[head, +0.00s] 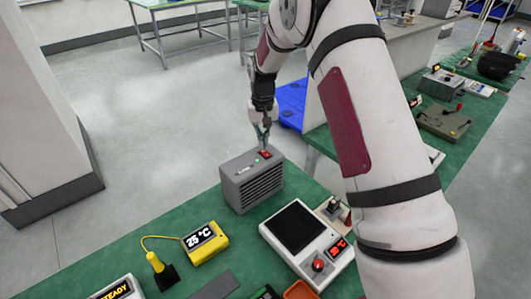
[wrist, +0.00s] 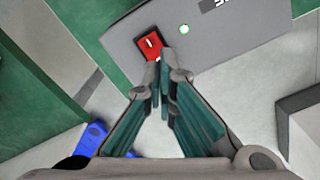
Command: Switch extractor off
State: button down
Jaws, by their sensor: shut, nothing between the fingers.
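The extractor is a grey box (head: 251,182) with a slatted front, standing at the far edge of the green table. A red rocker switch (head: 265,153) and a lit green lamp (head: 257,161) are on its top. In the wrist view the switch (wrist: 151,44) shows a white mark, and the green lamp (wrist: 183,29) glows beside it. My gripper (head: 264,132) points down over the switch end of the box, shut and empty. In the wrist view its fingertips (wrist: 161,72) are at the lower edge of the switch and partly cover it. I cannot tell whether they touch it.
A yellow thermometer (head: 205,243) reading 25 °C and its yellow probe (head: 160,268) are on the table (head: 90,250) to the left. A white device (head: 275,236) with a black plate, red knob and display stands nearer. A blue object (head: 292,103) lies beyond the table.

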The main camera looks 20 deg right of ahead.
jog(key=shift+f, duration=1.2)
dwell(1.0)
jog(key=shift+r, duration=0.15)
jog(key=shift+r, duration=3.4)
